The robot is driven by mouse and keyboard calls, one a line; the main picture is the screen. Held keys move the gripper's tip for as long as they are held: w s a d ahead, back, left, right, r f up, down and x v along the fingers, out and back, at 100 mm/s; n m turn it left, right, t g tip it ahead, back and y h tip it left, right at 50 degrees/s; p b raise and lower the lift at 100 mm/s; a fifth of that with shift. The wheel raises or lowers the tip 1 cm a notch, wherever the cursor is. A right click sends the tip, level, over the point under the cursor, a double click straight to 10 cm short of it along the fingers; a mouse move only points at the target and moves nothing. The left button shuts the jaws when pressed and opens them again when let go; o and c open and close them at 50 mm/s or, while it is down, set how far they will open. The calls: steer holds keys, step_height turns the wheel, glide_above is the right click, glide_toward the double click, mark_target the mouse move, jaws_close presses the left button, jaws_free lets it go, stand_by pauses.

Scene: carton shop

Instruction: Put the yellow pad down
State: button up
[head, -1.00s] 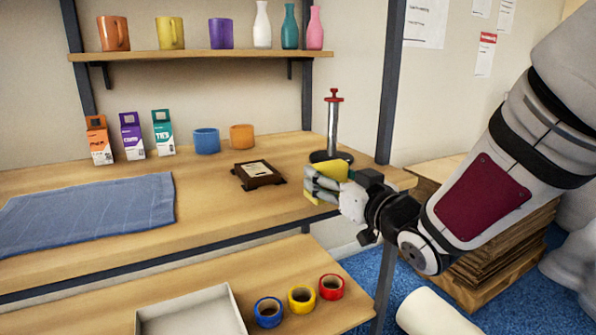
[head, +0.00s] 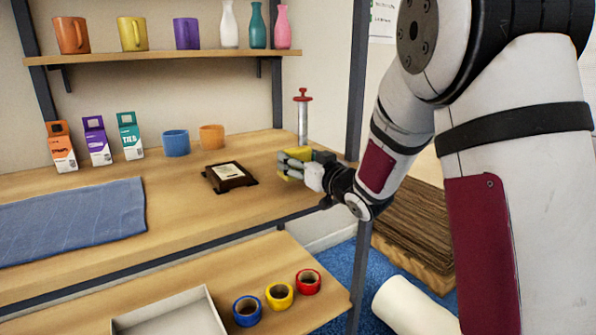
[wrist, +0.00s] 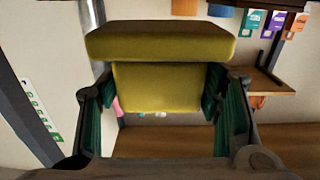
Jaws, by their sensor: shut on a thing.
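The yellow pad (head: 295,155) is in my gripper (head: 293,165), above the right end of the wooden bench top in the head view. In the wrist view the yellow pad (wrist: 165,85) fills the space between the two green-lined fingers, and my gripper (wrist: 168,95) is shut on it. In the head view the fingers hide part of the pad. I cannot tell how far the pad is above the bench.
A dark stand (head: 230,177) with a pale top lies left of my gripper. A metal post with a red knob (head: 302,115) stands behind it. A blue cloth (head: 72,220), cartons (head: 97,141) and cups (head: 176,143) are farther left. The bench front has bare wood.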

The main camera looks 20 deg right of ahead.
mark_target(298, 169)
steer(key=shift+w+d+f, duration=0.1)
steer(key=shift+w+d, duration=0.1)
steer(key=shift+w, duration=0.45)
step_height(298, 169, down, 3)
steer(key=shift+s+f+b, duration=0.1)
steer(key=shift+b, duration=0.75)
steer(key=o, duration=1)
steer(key=shift+f, duration=0.1)
